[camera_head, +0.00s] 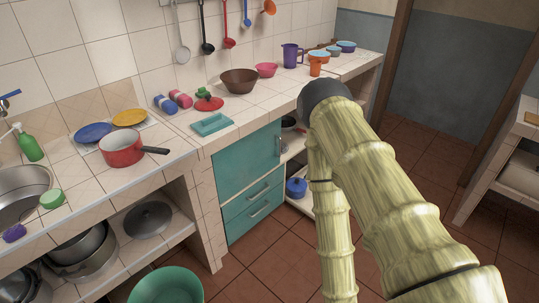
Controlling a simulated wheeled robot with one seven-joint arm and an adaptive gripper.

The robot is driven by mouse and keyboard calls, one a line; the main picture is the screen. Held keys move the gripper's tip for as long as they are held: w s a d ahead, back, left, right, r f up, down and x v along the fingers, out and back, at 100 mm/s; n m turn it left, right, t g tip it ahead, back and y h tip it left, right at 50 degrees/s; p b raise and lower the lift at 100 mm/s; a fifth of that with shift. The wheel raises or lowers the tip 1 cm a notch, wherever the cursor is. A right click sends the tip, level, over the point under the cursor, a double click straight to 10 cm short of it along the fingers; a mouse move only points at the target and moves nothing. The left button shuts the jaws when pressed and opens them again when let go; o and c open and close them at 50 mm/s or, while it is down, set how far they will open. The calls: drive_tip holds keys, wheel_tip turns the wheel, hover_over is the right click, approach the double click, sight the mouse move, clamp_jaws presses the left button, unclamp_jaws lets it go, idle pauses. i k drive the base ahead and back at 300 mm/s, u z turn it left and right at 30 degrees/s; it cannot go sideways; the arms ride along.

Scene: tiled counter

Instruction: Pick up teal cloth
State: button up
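A flat teal rectangular thing (212,124) lies on the tiled counter near its front edge, above the teal cabinet. It is the only flat teal thing on the counter and may be the cloth, though its rim-like edge looks somewhat like a shallow tray. It lies just in front of a red lid with a green top (208,101). My arm rises on the right of the view and ends in a dark rounded joint near the counter. My gripper does not show, so its state and what it holds are hidden.
Rolled blue (165,104) and pink (181,99) bundles lie left of the lid. A brown bowl (239,81) stands behind to the right. A red pan (121,148) stands on the left counter. A green basin (167,287) sits low in front. Utensils hang on the wall.

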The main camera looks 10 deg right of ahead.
sight(207, 126)
drive_tip(key=z, duration=1.45)
drive_tip(key=i, duration=2.4)
drive_tip(key=u, duration=3.1)
drive_tip(key=i, duration=0.2)
drive_tip(key=z, duration=0.05)
